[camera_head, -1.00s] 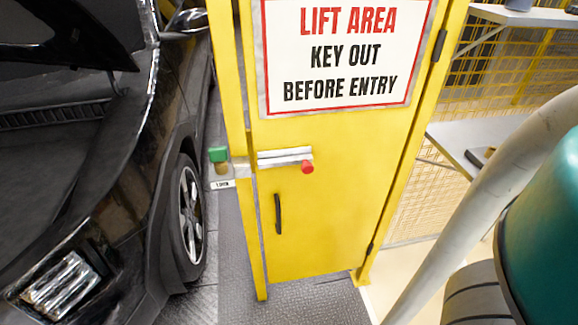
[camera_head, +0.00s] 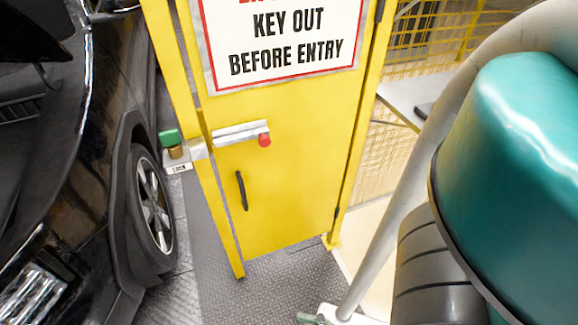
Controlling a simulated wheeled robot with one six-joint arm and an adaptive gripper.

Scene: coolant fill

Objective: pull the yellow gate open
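The yellow gate (camera_head: 290,170) stands upright in its yellow frame in the middle of the view and looks shut. A black vertical pull handle (camera_head: 242,190) is on its lower left part. Above the handle is a silver slide bolt (camera_head: 238,132) with a red knob (camera_head: 264,140). A lock with a green top (camera_head: 170,138) and a brass-coloured body sits on a bracket at the left post, level with the bolt. My gripper is not clearly in view. Large teal and grey parts of my arm fill the right side, apart from the handle in the picture.
A dark car (camera_head: 112,150) with its front wheel stands close to the left of the gate. Grey tread-plate floor (camera_head: 270,285) lies clear before the gate. A grey shelf (camera_head: 405,100) and yellow mesh are to the right.

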